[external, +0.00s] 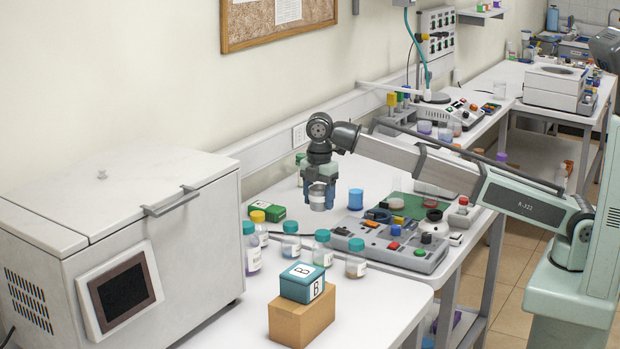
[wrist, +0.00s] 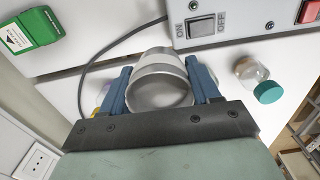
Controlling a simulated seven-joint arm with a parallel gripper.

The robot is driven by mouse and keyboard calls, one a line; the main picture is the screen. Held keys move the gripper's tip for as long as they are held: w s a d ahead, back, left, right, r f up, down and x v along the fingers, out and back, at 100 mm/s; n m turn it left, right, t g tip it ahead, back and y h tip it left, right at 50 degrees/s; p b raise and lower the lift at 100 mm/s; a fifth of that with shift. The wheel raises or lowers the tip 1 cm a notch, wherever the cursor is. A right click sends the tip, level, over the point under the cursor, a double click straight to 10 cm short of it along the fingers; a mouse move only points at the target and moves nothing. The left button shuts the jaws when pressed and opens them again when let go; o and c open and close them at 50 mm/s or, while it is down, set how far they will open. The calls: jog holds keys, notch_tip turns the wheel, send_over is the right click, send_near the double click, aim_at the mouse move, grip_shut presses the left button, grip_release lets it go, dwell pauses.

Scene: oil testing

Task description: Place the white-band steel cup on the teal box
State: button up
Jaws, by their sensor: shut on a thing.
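My gripper (external: 318,186) is shut on the white-band steel cup (external: 317,203) and holds it above the bench, behind the row of bottles. In the wrist view the cup (wrist: 160,88) sits between the two blue fingers of my gripper (wrist: 160,80), with its open mouth partly in view. The teal box (external: 302,282) carries a "B" label and rests on a larger orange-brown box (external: 301,323) near the bench's front edge. Nothing lies on the teal box. It stands in front of and below my gripper and does not show in the wrist view.
Several capped bottles, one a teal-capped bottle (external: 323,250), stand between my gripper and the teal box. A green box (external: 267,212) lies behind them. A grey switch panel (external: 395,240) and a blue cup (external: 356,199) are to the right. A large white machine (external: 120,240) fills the left.

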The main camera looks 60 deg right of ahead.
jog(key=s+a+r+n, duration=0.15)
jog(key=s+a, duration=0.25)
jog(key=a, duration=0.5)
jog(key=s+a+r+n, duration=0.1)
jog(key=s+a+r, duration=0.1)
jog(key=s+a, duration=0.5)
jog(key=n, duration=0.3)
send_near(302, 271)
jog(key=shift+s+d+f+m, duration=0.15)
jog(key=shift+s+d, duration=0.1)
jog(key=shift+d, duration=0.35)
jog(key=shift+s+d+f+m, duration=0.15)
jog(key=shift+s+d, duration=0.1)
jog(key=shift+d, duration=0.35)
jog(key=shift+w+a+f+m, duration=0.15)
jog(key=shift+a+f+m, duration=0.25)
jog(key=shift+f+m, duration=0.45)
jog(key=shift+w+a+f+m, duration=0.2)
jog(key=shift+a+f+m, duration=0.15)
jog(key=shift+f+m, duration=0.5)
jog(key=shift+w+a+f+m, duration=0.15)
jog(key=shift+a+f+m, duration=0.25)
jog(key=shift+f+m, duration=0.45)
jog(key=shift+f, duration=0.25)
jog(key=o, duration=1.1)
